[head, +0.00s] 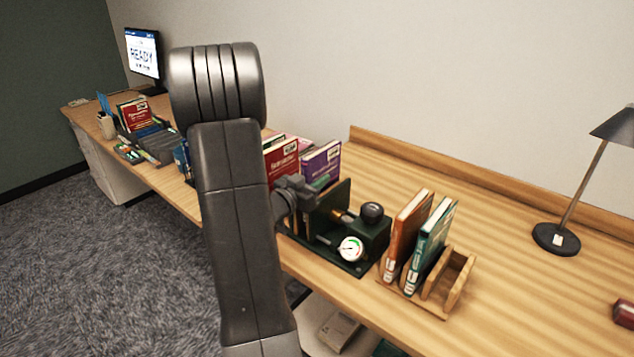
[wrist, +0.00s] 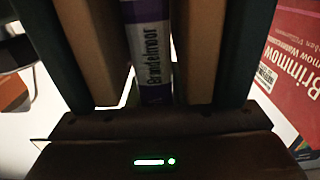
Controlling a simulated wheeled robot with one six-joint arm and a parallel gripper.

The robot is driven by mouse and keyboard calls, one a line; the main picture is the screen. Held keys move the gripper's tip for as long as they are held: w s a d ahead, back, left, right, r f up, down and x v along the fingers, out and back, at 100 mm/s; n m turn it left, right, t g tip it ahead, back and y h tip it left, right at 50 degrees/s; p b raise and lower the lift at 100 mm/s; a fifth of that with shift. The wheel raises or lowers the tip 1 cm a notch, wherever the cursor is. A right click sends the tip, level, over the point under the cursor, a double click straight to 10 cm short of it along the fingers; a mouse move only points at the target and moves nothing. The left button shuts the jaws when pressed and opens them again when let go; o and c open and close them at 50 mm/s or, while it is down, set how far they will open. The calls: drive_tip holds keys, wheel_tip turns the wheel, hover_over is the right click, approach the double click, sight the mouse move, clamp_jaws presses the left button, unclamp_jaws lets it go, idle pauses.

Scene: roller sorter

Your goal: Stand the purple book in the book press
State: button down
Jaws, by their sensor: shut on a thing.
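The purple book (head: 321,164) stands upright in the book press (head: 376,240), its top showing above the dark green plates. My gripper (head: 300,190) is shut on the purple book at the press, partly hidden by my arm.
Red books (head: 281,160) stand left of the press; one shows in the wrist view (wrist: 292,60). A wooden rack (head: 452,285) with an orange book (head: 405,230) and a teal book (head: 428,245) stands to the right. A lamp (head: 556,238) stands farther right on the desk, with bare desk between.

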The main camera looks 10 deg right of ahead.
drive_tip(key=shift+f, duration=0.2)
drive_tip(key=shift+s+f+b, duration=0.25)
drive_tip(key=shift+f+b, duration=0.35)
drive_tip(key=shift+f, duration=0.1)
drive_tip(key=c, duration=1.3)
unclamp_jaws()
drive_tip(key=shift+f, duration=0.2)
drive_tip(key=shift+r, duration=0.1)
drive_tip(key=v, duration=0.4)
drive_tip(key=r+v, duration=0.1)
drive_tip(key=v, duration=0.6)
drive_tip(key=shift+s+a+r, duration=0.15)
drive_tip(key=shift+a+r, duration=0.15)
drive_tip(key=shift+a, duration=0.1)
